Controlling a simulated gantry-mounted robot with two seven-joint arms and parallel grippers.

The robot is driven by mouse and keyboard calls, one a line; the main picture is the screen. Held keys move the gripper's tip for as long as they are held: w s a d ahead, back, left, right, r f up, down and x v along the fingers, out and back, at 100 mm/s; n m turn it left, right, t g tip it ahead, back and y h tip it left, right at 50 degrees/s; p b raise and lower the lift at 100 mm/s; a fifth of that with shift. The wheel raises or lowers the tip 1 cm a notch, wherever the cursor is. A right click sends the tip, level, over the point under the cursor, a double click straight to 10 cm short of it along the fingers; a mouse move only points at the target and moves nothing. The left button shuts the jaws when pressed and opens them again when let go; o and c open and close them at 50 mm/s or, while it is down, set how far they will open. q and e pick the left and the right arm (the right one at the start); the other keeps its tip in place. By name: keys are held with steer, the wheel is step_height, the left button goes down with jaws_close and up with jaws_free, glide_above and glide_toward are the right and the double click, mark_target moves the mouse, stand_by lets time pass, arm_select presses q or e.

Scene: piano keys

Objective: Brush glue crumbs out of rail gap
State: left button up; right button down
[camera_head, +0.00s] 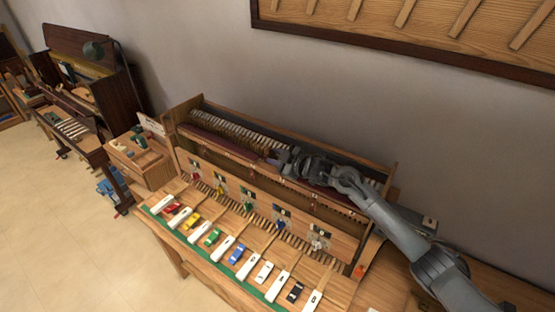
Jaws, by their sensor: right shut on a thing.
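My right gripper (279,158) reaches in from the right over the open piano case (172,132). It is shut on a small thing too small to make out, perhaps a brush. Its tips are at the dark red rail (222,143) running along the case, in front of the row of wooden parts (235,127). I cannot tell whether the held thing touches the rail. The rail gap and any glue crumbs are too small to make out. My right arm hides part of the rail's right half. My left gripper is not in view.
White keys (222,248) and coloured blocks (237,255) lie in a row on the front bench. Several coloured pieces are on the case's front panel (262,207). A wooden box (140,165) with green items stands left. Another piano (85,85) is farther back.

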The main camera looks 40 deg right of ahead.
steer(key=shift+w+r+p, duration=0.2)
steer(key=shift+r+p, duration=0.15)
steer(key=shift+r, duration=0.35)
step_height(320, 180, up, 4)
steer(key=p, duration=0.3)
steer(key=shift+s+r+p, duration=0.1)
steer(key=shift+r+p, duration=0.1)
steer(key=shift+p, duration=0.2)
steer(key=shift+f, duration=0.15)
steer(key=shift+f, duration=0.35)
